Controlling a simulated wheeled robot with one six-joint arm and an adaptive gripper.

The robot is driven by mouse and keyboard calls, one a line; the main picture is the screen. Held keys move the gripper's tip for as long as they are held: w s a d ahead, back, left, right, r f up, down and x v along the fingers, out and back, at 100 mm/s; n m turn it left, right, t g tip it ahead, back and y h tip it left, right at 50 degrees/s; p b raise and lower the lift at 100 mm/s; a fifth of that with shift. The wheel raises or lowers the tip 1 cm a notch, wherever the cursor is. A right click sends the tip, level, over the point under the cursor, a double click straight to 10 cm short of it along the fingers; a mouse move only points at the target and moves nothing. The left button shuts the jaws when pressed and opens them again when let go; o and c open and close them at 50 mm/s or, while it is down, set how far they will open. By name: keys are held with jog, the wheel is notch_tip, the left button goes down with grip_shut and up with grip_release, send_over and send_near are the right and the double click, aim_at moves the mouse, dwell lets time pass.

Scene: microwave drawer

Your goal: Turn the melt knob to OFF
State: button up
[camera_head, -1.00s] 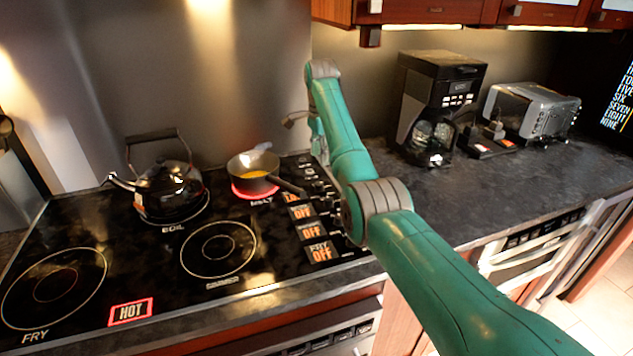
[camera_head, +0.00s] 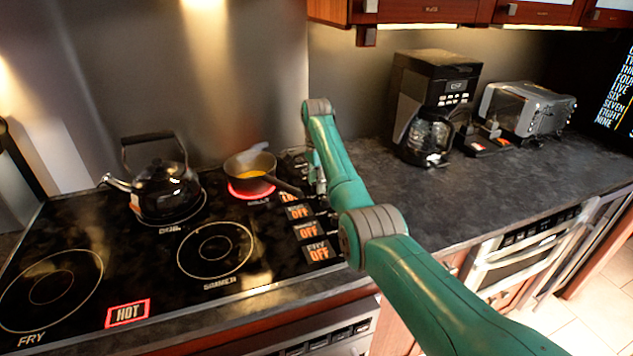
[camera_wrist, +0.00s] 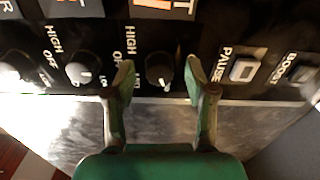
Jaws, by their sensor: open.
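In the wrist view a black round knob (camera_wrist: 159,71) sits between my fingers, with HIGH and OFF printed beside it. Its burner name is not readable there. My gripper (camera_wrist: 158,80) is open, one finger on each side of this knob; I cannot tell whether either touches it. A second knob (camera_wrist: 84,70) lies left of the left finger. In the head view my gripper (camera_head: 316,180) is over the far end of the stove's control strip, and my arm hides the knobs. The melt burner (camera_head: 252,189) glows red under a small pan (camera_head: 250,164).
The pan's handle reaches toward the control strip, close to my gripper. A kettle (camera_head: 163,187) stands on the boil burner. A PAUSE button (camera_wrist: 243,69) is right of my fingers. A coffee maker (camera_head: 432,105) and toaster (camera_head: 527,108) stand on the right counter.

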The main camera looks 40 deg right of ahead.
grip_shut()
jog(key=shift+n, duration=0.3)
jog(key=n, duration=0.9)
jog(key=shift+n, duration=0.4)
jog(key=shift+w+n, duration=0.1)
jog(key=shift+n, duration=1.8)
